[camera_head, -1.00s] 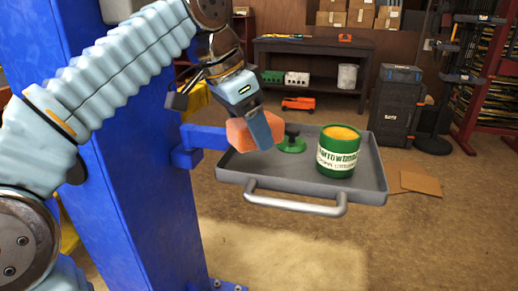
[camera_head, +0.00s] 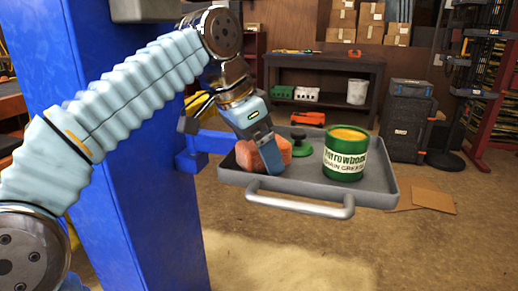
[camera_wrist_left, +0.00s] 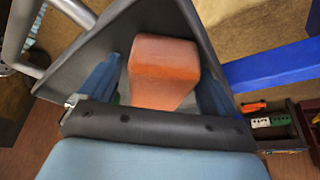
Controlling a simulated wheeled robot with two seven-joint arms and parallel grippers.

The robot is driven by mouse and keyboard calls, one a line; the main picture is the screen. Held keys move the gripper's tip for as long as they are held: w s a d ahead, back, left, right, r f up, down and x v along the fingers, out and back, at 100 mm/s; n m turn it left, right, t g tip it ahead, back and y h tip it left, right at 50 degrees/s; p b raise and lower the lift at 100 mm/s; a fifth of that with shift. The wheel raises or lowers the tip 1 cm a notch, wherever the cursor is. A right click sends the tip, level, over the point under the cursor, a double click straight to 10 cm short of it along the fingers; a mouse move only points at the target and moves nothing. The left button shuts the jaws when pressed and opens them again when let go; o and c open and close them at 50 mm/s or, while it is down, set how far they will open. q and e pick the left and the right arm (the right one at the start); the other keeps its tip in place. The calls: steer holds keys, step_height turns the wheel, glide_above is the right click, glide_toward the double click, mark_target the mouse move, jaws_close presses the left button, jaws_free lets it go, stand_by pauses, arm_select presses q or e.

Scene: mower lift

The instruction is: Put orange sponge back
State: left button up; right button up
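The orange sponge (camera_head: 247,155) rests in the left part of the grey tray (camera_head: 377,183). My left gripper (camera_head: 268,160) reaches down over it, with a blue finger in front of the sponge in the head view. In the left wrist view the sponge (camera_wrist_left: 162,70) lies between the two blue fingers of the left gripper (camera_wrist_left: 158,85). Narrow gaps show between the fingers and the sponge's sides, so the gripper looks open around it. The sponge's underside is hidden. My right gripper is not in view.
On the tray, a green knob (camera_head: 299,143) stands just right of the sponge, and a green grease can (camera_head: 344,154) farther right. The tray's handle (camera_head: 305,205) faces front. A blue post (camera_head: 130,150) stands left. Open floor lies in front.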

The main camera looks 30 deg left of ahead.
arm_select(q)
steer(key=shift+r, duration=0.3)
steer(key=p+v, duration=0.3)
steer(key=v, duration=0.8)
steer(key=shift+s+a+r, duration=0.15)
steer(key=shift+r, duration=0.15)
